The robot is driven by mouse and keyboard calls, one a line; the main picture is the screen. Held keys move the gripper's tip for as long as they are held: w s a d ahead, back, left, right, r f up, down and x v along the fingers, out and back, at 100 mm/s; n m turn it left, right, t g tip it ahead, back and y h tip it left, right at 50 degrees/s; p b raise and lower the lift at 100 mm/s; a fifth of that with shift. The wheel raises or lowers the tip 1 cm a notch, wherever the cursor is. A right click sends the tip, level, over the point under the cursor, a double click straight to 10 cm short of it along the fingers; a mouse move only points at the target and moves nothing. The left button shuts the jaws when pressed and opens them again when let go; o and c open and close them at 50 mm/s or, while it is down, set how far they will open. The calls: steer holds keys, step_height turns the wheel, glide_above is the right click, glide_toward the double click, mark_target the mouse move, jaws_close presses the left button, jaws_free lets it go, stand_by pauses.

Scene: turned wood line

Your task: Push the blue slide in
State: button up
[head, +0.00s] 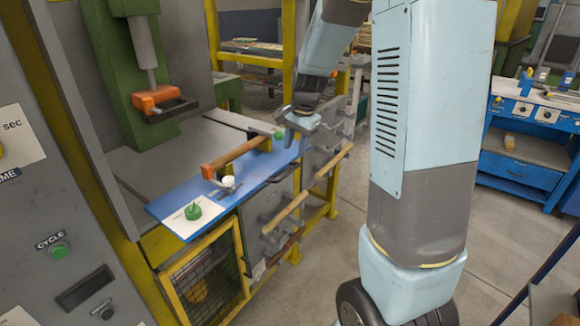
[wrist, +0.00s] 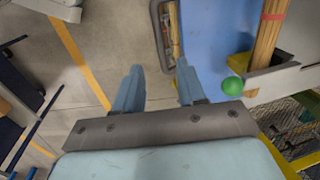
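The blue slide (head: 262,168) is a long flat blue board sticking out at the front of the press bench. It also shows in the wrist view (wrist: 210,35). It bears a wooden rod (head: 238,154), which shows again in the wrist view (wrist: 268,35). A grey loop handle (wrist: 156,32) runs along the slide's edge. My gripper (head: 300,122) is above the slide's far right end. In the wrist view my gripper (wrist: 157,75) has its two blue fingers apart, with floor between them. The right finger is close to the handle's end; I cannot tell whether they touch.
A green ball knob (head: 278,135) is near the rod's far end. A white knob (head: 228,181) and a green knob on a white plate (head: 193,211) are nearer. The green press (head: 135,75) stands behind.

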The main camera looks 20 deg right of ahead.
mark_target(290, 170)
steer(key=f, duration=0.5)
steer(key=w+a+f, duration=0.1)
steer(key=f, duration=0.2)
steer(key=shift+w, duration=0.1)
jaws_close()
stand_by(0.4)
